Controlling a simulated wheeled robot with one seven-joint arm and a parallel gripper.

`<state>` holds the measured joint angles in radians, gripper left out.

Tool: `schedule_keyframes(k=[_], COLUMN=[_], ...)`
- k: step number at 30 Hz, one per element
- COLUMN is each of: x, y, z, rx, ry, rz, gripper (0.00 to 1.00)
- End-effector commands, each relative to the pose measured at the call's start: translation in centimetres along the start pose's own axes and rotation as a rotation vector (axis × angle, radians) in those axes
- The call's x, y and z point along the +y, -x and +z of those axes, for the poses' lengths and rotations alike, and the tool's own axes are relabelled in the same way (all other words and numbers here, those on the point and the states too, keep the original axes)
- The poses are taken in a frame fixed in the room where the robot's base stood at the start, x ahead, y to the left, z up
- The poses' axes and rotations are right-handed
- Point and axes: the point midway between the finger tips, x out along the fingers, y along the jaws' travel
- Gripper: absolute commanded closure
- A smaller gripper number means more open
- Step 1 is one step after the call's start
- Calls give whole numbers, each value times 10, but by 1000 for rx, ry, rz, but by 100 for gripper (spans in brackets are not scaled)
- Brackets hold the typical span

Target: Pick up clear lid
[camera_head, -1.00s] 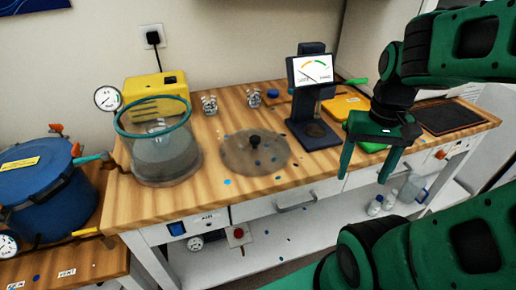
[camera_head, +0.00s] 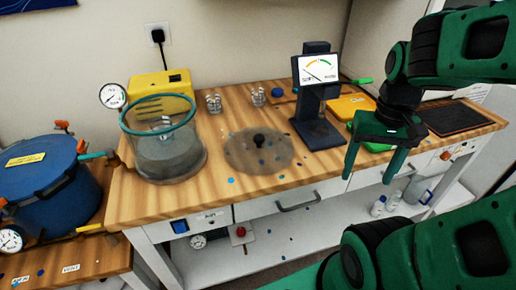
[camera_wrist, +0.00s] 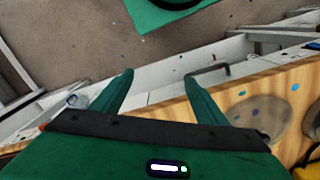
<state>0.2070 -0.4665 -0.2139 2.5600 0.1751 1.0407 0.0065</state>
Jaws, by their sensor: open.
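The clear lid (camera_head: 238,155) is a see-through smoky disc with a black knob (camera_head: 259,140) at its middle. It lies flat on the wooden bench, right of the clear chamber (camera_head: 170,160) with the teal rim. In the wrist view the lid (camera_wrist: 255,121) shows at the right, beyond my right finger. My gripper (camera_head: 372,175) is open and empty, with its green fingers pointing down in front of the bench's front edge, to the right of the lid and apart from it. My gripper also shows in the wrist view (camera_wrist: 158,82).
A dark blue gauge stand (camera_head: 318,132) stands behind and right of the lid. A yellow pump (camera_head: 160,96) and small glass jars (camera_head: 258,97) are at the back. A blue pot (camera_head: 45,190) sits at the left. Small blue spots dot the bench around the lid.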

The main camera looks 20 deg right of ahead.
Motion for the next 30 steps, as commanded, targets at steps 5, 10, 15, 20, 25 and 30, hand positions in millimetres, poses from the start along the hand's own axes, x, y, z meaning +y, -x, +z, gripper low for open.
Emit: schedule_keyframes(k=[5,10,15,20,25,30], x=[2,-32,-126,-186,-218,-240], y=[4,9,24,39,51,63], z=[5,-23,-68,-86,-97,-108], rx=[14,118,272,312,279,203], ry=[10,157,544,909,1252,1629], rz=[-4,-4,-28,-21,12,44], gripper=[53,53,53,53,53,53])
